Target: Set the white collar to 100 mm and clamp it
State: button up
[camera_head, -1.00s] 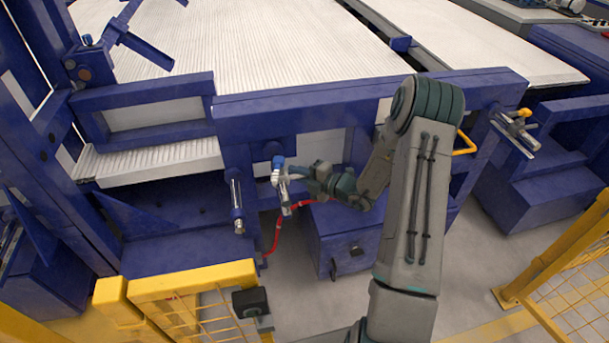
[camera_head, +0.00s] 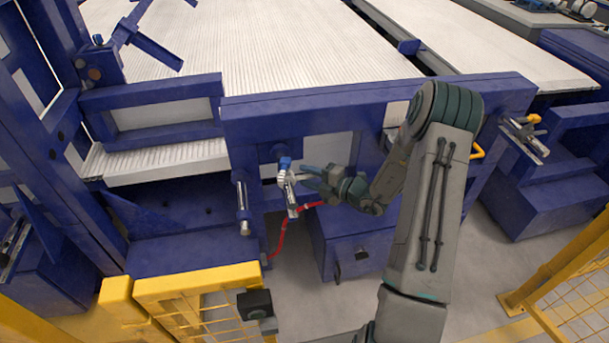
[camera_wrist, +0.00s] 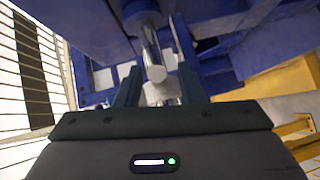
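In the head view, the white collar (camera_head: 282,181) appears as a small pale fitting below a blue part, on an upright silver rod (camera_head: 292,208) in front of the blue frame. My gripper (camera_head: 308,172) comes in from the right with its fingers close to it. In the wrist view my gripper (camera_wrist: 160,82) has its two dark fingers spread apart. A pale rounded piece (camera_wrist: 161,93), likely the collar, lies between them, with the silver rod (camera_wrist: 150,42) beyond. Whether a finger touches it is unclear. Scale marks and the clamp cannot be made out.
A second silver rod (camera_head: 243,208) stands just to the left. A red hose (camera_head: 281,238) hangs below. A blue box (camera_head: 352,236) stands under my forearm. Yellow fencing (camera_head: 205,300) is near the front left, with more at the right. The blue beam (camera_head: 375,100) runs above.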

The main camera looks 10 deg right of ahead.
jog(key=v, duration=1.2)
